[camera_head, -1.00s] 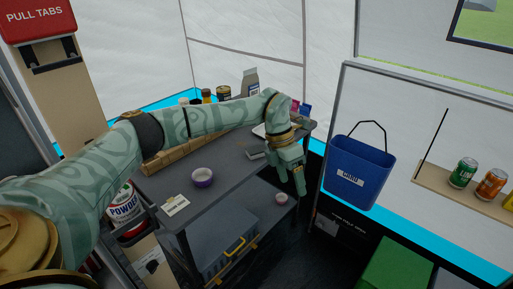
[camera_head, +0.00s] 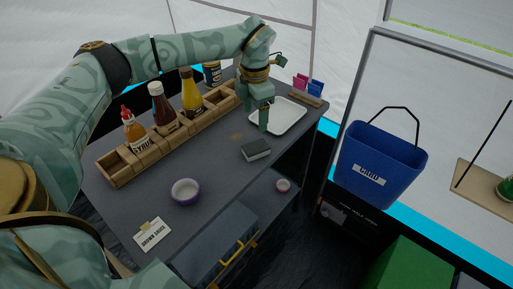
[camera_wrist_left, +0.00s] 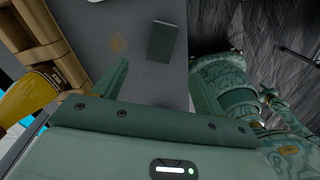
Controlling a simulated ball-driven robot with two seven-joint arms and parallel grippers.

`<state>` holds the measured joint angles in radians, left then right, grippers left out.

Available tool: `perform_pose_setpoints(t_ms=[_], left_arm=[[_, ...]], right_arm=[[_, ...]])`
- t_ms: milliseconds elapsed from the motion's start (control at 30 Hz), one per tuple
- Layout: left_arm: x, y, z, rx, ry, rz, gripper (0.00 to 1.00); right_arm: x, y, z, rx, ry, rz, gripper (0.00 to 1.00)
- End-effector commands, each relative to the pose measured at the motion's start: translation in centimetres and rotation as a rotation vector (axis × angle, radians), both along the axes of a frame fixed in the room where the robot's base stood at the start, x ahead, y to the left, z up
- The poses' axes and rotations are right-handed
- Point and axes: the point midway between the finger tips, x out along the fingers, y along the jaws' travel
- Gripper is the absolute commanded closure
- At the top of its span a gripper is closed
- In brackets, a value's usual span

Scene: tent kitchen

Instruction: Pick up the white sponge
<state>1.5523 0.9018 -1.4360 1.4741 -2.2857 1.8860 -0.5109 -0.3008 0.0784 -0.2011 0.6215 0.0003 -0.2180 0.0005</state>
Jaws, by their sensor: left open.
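A small block with a dark green top and pale sides (camera_head: 256,149) lies on the dark counter (camera_head: 222,150); it looks like a sponge with a scouring face. No all-white sponge shows. The block also shows in the left wrist view (camera_wrist_left: 163,41), ahead of the fingers, as a dark rectangle. My left gripper (camera_head: 265,118) points down above the counter, just behind the block and by the near left edge of the white tray. In the left wrist view its fingers (camera_wrist_left: 153,88) are apart with nothing between them. My right gripper is not seen.
A white tray (camera_head: 288,116) lies at the back right of the counter. A wooden rack (camera_head: 118,169) with sauce bottles runs along the left. A blue bin (camera_head: 378,162) hangs at right.

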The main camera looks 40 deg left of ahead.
Motion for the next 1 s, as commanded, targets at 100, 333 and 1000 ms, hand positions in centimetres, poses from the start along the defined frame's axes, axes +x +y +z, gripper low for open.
perform_pose_setpoints(t_ms=[100,333,1000], left_arm=[[0.0,0.0,-3.7,0.0,0.007,0.001,0.29],[0.0,0.0,-6.2,-0.001,0.002,0.002,0.29],[-0.1,-0.3,-11.3,0.0,-0.001,0.001,0.35]], right_arm=[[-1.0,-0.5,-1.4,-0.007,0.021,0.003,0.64],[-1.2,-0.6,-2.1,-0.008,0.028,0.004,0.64],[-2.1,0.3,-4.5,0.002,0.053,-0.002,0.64]])
